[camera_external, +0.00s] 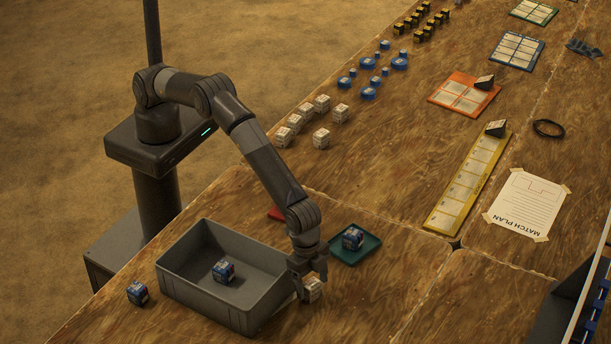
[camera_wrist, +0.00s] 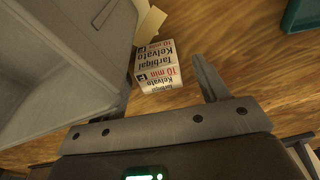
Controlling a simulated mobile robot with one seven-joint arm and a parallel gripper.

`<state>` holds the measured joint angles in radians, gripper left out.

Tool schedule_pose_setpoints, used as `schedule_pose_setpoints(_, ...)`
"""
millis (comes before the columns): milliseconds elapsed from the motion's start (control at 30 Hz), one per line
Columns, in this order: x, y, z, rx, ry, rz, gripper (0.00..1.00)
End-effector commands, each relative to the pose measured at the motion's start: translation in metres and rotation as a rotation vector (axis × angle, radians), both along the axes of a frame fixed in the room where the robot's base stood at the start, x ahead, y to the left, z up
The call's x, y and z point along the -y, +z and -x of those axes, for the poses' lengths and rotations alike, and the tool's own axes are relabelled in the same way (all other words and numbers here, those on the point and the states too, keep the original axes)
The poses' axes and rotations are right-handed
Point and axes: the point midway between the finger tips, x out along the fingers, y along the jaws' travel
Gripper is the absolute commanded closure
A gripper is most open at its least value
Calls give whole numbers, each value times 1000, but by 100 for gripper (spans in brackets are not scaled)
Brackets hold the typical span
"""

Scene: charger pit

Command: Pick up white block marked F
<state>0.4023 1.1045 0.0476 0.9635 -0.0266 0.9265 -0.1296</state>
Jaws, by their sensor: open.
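A white block (camera_wrist: 157,66) with red and black print and a small black mark sits on the wooden table, close to the grey bin's wall. The external view shows this block (camera_external: 314,290) at the bin's right corner, partly behind my gripper (camera_external: 308,272). In the wrist view my gripper (camera_wrist: 164,76) is open, pointing down at the table. The block shows toward the left finger, with a wider gap to the right finger. Nothing is held.
The grey bin (camera_external: 185,292) holds a blue block (camera_external: 223,271). Another blue block (camera_external: 137,293) stands left of it. A green tray (camera_external: 345,259) with a blue block (camera_external: 352,238) lies right of my gripper. Several white blocks (camera_external: 321,138) stand farther back.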

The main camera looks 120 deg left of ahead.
Motion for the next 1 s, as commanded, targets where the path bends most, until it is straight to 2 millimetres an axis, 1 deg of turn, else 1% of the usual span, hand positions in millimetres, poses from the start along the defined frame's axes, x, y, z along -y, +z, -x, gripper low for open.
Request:
schedule_pose_setpoints(33,0,-7,-1,-1,0,0,33)
schedule_pose_setpoints(100,1,-11,-2,1,0,0,33)
schedule_pose_setpoints(300,1,-11,-2,1,0,0,34)
schedule_pose_setpoints(867,1,-11,-2,1,0,0,79)
schedule_pose_setpoints(900,1,-11,-2,1,0,0,81)
schedule_pose_setpoints(1000,1,-11,-2,1,0,0,81)
